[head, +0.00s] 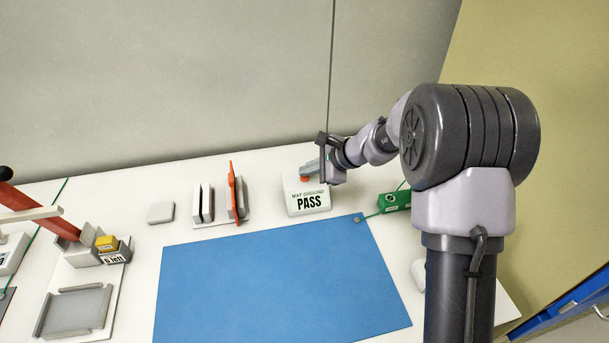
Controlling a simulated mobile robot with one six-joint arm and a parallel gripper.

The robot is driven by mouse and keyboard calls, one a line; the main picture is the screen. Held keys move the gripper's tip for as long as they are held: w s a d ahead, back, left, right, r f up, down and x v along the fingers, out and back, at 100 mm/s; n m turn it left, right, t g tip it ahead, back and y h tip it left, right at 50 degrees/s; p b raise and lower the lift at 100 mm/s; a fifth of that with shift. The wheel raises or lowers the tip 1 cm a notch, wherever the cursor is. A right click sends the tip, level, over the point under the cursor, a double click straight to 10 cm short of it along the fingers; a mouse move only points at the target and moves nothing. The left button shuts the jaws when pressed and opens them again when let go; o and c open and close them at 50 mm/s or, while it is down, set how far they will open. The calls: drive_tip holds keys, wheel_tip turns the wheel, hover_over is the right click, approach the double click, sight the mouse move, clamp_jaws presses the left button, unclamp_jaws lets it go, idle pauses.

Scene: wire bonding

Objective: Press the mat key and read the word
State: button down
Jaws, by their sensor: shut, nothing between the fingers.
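The mat ground tester (306,198) is a white box at the back of the table, behind the blue mat (280,285). Its front label reads "MAT GROUND" and, larger, "PASS". Its orange-red key (304,179) shows on top, partly covered by my gripper (308,171). My gripper is shut and empty, with its fingertips at the key. They look to be on or just above it; I cannot tell how far the key is pressed.
A green block (394,201) with a cord to the mat's corner sits right of the tester. Upright holders with an orange piece (236,192) stand left of it. A grey tray (75,311) and a red-handled device (40,212) are at the left.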

sight(308, 178)
drive_tip(key=shift+r+p, duration=0.5)
drive_tip(key=shift+r, duration=0.3)
wheel_tip(308, 178, up, 5)
drive_tip(key=p, duration=0.4)
drive_tip(key=shift+r, duration=0.1)
